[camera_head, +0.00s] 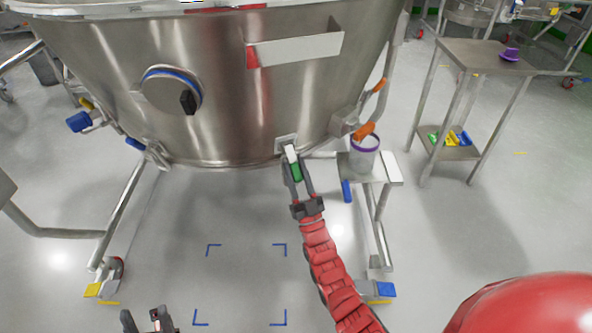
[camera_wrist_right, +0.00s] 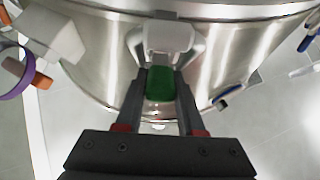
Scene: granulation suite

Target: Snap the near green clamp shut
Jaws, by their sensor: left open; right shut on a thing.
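The near green clamp (camera_head: 297,172) is on the lower front rim of the large steel vessel (camera_head: 230,110). Its green handle also shows in the right wrist view (camera_wrist_right: 160,84), below a pale metal bracket (camera_wrist_right: 168,38). My right gripper (camera_head: 292,166) has its fingers on both sides of the green handle and is shut on it. The fingers partly cover the clamp, and I cannot tell whether the latch is closed. My left gripper (camera_head: 147,318) is open and empty at the bottom left of the head view, well away from the vessel.
A small side shelf (camera_head: 390,170) right of the clamp holds a white cup with a purple rim (camera_head: 364,155). Orange handles (camera_head: 363,131) are close above it. A steel table (camera_head: 480,55) stands at the back right. Blue corner marks outline clear floor (camera_head: 240,285).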

